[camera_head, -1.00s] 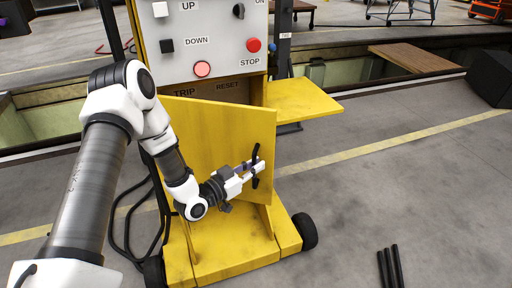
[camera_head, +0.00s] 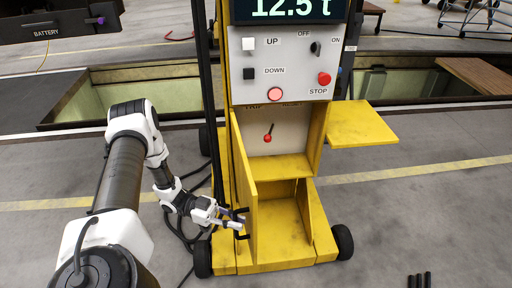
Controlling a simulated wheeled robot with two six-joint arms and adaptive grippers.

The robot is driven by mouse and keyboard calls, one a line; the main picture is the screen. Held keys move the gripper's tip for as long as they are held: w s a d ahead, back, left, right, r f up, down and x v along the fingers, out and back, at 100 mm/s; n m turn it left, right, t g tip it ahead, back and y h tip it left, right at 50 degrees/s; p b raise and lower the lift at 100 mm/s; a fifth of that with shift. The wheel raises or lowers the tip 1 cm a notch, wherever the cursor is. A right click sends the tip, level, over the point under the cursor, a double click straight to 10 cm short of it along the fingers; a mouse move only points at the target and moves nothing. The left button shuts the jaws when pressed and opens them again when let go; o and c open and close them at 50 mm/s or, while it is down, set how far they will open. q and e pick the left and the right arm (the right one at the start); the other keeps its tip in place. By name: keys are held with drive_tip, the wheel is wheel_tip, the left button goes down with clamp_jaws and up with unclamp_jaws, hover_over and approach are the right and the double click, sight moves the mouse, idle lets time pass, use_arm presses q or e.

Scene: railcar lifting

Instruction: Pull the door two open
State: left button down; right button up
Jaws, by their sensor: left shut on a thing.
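The yellow door (camera_head: 243,180) of the control cabinet stands swung out to the left, seen nearly edge-on. Behind it the lower compartment (camera_head: 280,215) shows, along with an inner panel (camera_head: 285,130) that has a red-tipped lever (camera_head: 268,137). My left gripper (camera_head: 240,221) is shut at the dark handle (camera_head: 241,212) on the door's outer face, near its free edge. Part of the handle is hidden by the fingers. My right gripper is not in view.
The wheeled yellow cabinet carries a control panel (camera_head: 258,92) with buttons, a display reading 12.5 t (camera_head: 290,9) and a side shelf (camera_head: 362,123). Black cables lie left of it. A floor pit (camera_head: 150,88) runs behind.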

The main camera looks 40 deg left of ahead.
use_arm(q)
drive_tip(key=shift+s+a+p, duration=0.5)
drive_tip(key=shift+s+a, duration=0.7)
drive_tip(key=shift+a, duration=0.1)
drive_tip(key=c, duration=1.2)
unclamp_jaws()
drive_tip(key=v, duration=1.2)
